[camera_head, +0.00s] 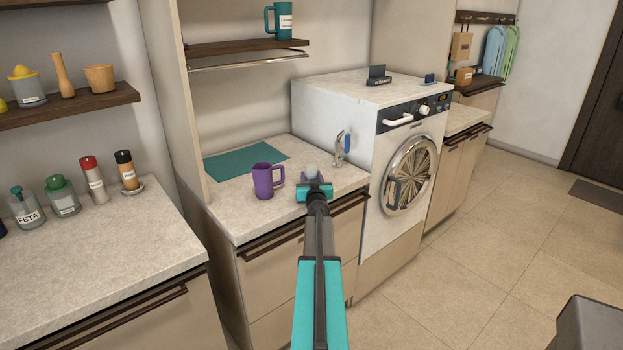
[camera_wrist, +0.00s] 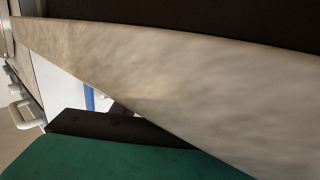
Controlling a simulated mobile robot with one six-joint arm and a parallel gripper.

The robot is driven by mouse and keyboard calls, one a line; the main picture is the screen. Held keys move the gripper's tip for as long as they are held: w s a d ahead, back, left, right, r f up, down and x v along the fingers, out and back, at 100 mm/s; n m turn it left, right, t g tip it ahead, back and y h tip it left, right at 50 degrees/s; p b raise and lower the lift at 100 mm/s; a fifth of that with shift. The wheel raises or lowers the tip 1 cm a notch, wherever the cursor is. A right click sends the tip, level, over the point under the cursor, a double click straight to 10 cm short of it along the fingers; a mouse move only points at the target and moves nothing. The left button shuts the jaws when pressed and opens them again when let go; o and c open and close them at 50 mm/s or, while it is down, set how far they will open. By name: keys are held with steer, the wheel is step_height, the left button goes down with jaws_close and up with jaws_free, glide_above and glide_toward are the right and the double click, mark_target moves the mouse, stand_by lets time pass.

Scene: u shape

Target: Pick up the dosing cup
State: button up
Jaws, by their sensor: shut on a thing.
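A small pale grey cup (camera_head: 312,170), which looks like the dosing cup, shows at the tip of my gripper (camera_head: 314,184) in the head view. My gripper is over the right part of the middle counter and is shut on this cup. The gripper body hides the cup's lower part, and I cannot tell whether it still touches the counter. In the wrist view, a green part and a dark part of my gripper fill the bottom edge. The cup cannot be made out clearly there.
A purple mug (camera_head: 267,181) stands just left of my gripper. A teal mat (camera_head: 246,161) lies behind it. A blue-handled metal item (camera_head: 343,147) stands behind right, beside the washing machine (camera_head: 362,158). A wooden shelf (camera_head: 246,46) with a teal mug (camera_head: 281,21) hangs above.

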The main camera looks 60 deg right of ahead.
mark_target(313, 172)
steer(key=shift+r, duration=0.3)
steer(key=shift+r+p, duration=0.35)
steer(key=shift+r, duration=1.15)
steer(key=shift+s+a, duration=0.25)
steer(key=shift+s, duration=0.2)
steer(key=s+a+b, duration=0.1)
steer(key=s+a, duration=0.2)
steer(key=s, duration=0.3)
steer(key=s+a+r+b, duration=0.1)
steer(key=s+a+b, duration=0.1)
steer(key=s+a, duration=0.2)
steer(key=shift+s, duration=1.5)
steer(key=shift+a+r, duration=0.1)
steer(key=shift+r, duration=0.05)
steer(key=shift+s, duration=0.25)
